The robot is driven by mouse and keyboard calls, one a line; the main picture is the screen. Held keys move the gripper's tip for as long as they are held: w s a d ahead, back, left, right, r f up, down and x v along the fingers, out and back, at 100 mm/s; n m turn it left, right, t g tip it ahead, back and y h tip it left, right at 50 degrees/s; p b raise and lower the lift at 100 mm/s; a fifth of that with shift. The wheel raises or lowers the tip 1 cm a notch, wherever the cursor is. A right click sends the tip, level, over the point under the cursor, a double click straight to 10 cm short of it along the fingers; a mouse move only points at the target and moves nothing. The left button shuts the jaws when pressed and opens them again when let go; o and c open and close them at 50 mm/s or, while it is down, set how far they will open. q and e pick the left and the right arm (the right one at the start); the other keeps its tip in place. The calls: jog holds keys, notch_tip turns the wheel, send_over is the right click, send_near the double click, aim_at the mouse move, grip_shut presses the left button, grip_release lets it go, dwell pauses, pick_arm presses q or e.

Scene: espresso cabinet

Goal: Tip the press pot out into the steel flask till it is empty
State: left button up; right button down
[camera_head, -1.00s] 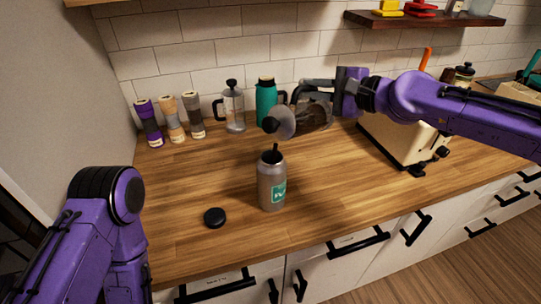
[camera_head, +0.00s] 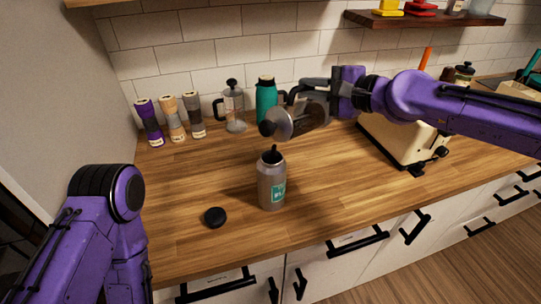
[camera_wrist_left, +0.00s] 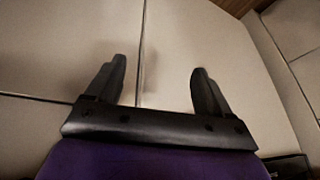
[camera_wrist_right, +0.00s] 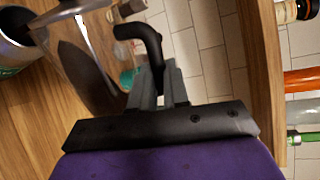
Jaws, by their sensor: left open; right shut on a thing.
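My right gripper (camera_head: 322,86) is shut on the handle of the glass press pot (camera_head: 310,115) and holds it tipped left, lid disc and dark knob lowest, above the flask. The handle between the fingers also shows in the right wrist view (camera_wrist_right: 160,92). The pot's glass looks greyish; I cannot tell whether liquid is left. The steel flask (camera_head: 270,188) stands upright and uncapped on the counter, below and left of the pot, apart from it. A short dark streak shows at its mouth. My left gripper (camera_wrist_left: 157,85) is open and empty, facing pale panels.
A black cap (camera_head: 215,217) lies left of the flask. Another press pot (camera_head: 234,112), a teal jug (camera_head: 266,98) and three grinder-like bottles (camera_head: 172,120) stand by the wall. A cream toaster (camera_head: 395,140) stands right. The counter's front middle is clear.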

jog(key=shift+s+a+r+n+p, duration=0.6)
jog(key=shift+s+a+r+n, duration=0.15)
jog(key=shift+s+r, duration=0.1)
dwell(0.8)
jog(key=shift+m, duration=0.95)
jog(key=w+d+f+b, duration=0.2)
jog(key=f, duration=0.1)
jog(key=shift+b, duration=0.3)
jog(key=shift+w+d+f+m+y, duration=0.2)
jog(key=shift+w+d+m+y, duration=0.1)
jog(key=shift+w+d+m, duration=0.45)
jog(key=shift+w+d+f+m+g, duration=0.15)
jog(key=shift+w+f+m+g, duration=0.1)
jog(key=shift+f+m+g, duration=0.25)
jog(key=w+d+f+m+y+b, duration=0.1)
jog(key=w+d+f+m+b, duration=0.1)
jog(key=f+m, duration=0.3)
jog(key=w+d+f+m+y+b, duration=0.2)
jog(key=f+m, duration=0.3)
jog(key=f, duration=0.5)
jog(key=shift+w+d+m+b, duration=0.35)
jog(key=shift+w+d, duration=0.05)
jog(key=shift+w, duration=0.4)
